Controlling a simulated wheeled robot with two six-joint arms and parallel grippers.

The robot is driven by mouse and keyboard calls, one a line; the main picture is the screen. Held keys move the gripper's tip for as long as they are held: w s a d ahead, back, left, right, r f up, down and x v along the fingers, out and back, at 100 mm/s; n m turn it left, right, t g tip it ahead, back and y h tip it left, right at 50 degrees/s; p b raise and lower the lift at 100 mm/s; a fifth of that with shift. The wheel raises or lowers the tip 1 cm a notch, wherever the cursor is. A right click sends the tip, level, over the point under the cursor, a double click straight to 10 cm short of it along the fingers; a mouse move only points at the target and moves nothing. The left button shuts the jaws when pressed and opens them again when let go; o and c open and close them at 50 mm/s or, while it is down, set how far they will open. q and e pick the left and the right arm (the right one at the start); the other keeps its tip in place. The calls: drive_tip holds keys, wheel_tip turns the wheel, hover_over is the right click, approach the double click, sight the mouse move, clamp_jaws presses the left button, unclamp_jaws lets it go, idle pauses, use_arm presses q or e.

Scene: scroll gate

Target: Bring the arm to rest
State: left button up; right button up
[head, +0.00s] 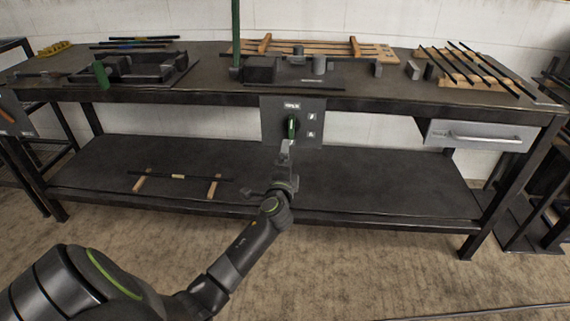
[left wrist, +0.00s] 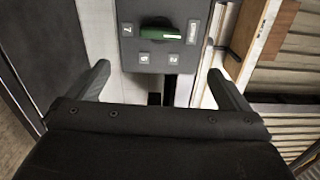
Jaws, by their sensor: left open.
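My left arm comes in from the lower left, and its gripper (head: 286,148) is in front of the dark switch panel (head: 270,113) on the workbench's front edge. The panel carries a green knob (head: 291,127) and small white labels. In the left wrist view my left gripper (left wrist: 158,70) is open, its two fingers spread wide with nothing between them. The green knob (left wrist: 156,33) lies beyond the fingertips and shows clear of them, on the panel (left wrist: 130,52). My right gripper is not in view.
The workbench (head: 210,95) holds a dark frame fixture (head: 135,68), a wooden slatted board (head: 350,50) and a rack of dark rods (head: 475,70). A grey drawer (head: 478,135) hangs at right. The lower shelf (head: 380,180) has a rod on wooden blocks. Floor in front is clear.

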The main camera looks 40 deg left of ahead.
use_arm(q)
drive_tip(key=s+d+f+n+g+h, duration=0.2)
drive_tip(key=s+f+n+g, duration=0.3)
drive_tip(key=s+f, duration=1)
drive_tip(key=s+d+f+n+g+h, duration=0.25)
drive_tip(key=s+f+n+g, duration=0.2)
drive_tip(key=s+f, duration=1.05)
drive_tip(key=s+d+f+n+g+h, duration=0.2)
drive_tip(key=s+d+f+g, duration=0.1)
drive_tip(key=s+f, duration=0.3)
drive_tip(key=s+d+f+n+g+h, duration=0.2)
drive_tip(key=s+d+f, duration=0.25)
drive_tip(key=s, duration=0.45)
drive_tip(key=s+a+r+p, duration=0.2)
drive_tip(key=s+p, duration=0.7)
drive_tip(key=p, duration=0.6)
drive_tip(key=shift+s+a+r+y+p, duration=0.15)
drive_tip(key=shift+s+r+y+p, duration=0.2)
drive_tip(key=shift+r, duration=0.3)
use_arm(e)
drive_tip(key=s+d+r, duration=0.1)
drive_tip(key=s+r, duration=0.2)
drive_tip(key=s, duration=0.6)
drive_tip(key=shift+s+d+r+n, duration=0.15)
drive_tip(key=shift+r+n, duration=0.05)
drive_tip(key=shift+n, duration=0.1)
